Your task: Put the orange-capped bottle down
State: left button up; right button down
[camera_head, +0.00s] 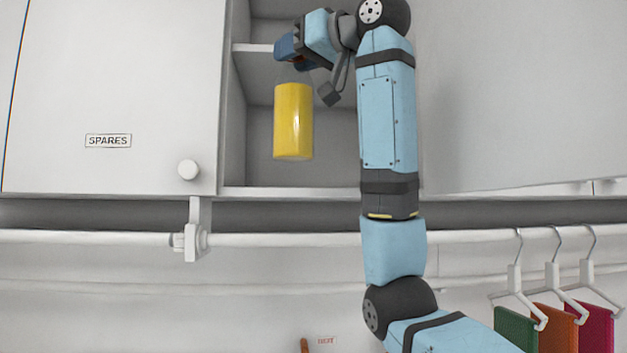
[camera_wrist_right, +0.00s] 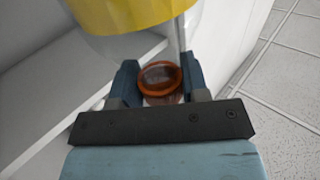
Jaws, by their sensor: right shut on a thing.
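The bottle has a yellow body (camera_head: 293,122) and stands upright in the head view, at the open cabinet compartment. Its base shows above the compartment floor's front edge; I cannot tell how deep inside it is. My right gripper (camera_head: 292,57) is shut on the bottle's upper end, which it hides in the head view. In the right wrist view the orange cap (camera_wrist_right: 160,76) sits between the two fingers (camera_wrist_right: 158,88), with the yellow body (camera_wrist_right: 130,14) beyond it. My left gripper is in neither view.
The open cabinet has a middle shelf (camera_head: 253,47) and a lower floor (camera_head: 310,192). A closed door marked SPARES (camera_head: 108,140) is to the left. A white rail (camera_head: 280,240) runs below, with several hangers (camera_head: 553,278) holding coloured cloths at the right.

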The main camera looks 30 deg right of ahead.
jog(key=shift+w+d+r, duration=0.15)
jog(key=shift+w, duration=0.15)
jog(key=w+d+f+p, duration=0.2)
jog(key=w+d, duration=0.1)
jog(key=w, duration=0.4)
jog(key=w+d+f+p, duration=0.1)
jog(key=w+d, duration=0.3)
jog(key=w, duration=0.4)
jog(key=shift+d+f+p, duration=0.2)
jog(key=shift+f+p, duration=0.15)
jog(key=shift+p, duration=0.4)
jog(key=shift+a+f, duration=0.1)
jog(key=c, duration=0.6)
grip_release()
jog(key=shift+w, duration=0.1)
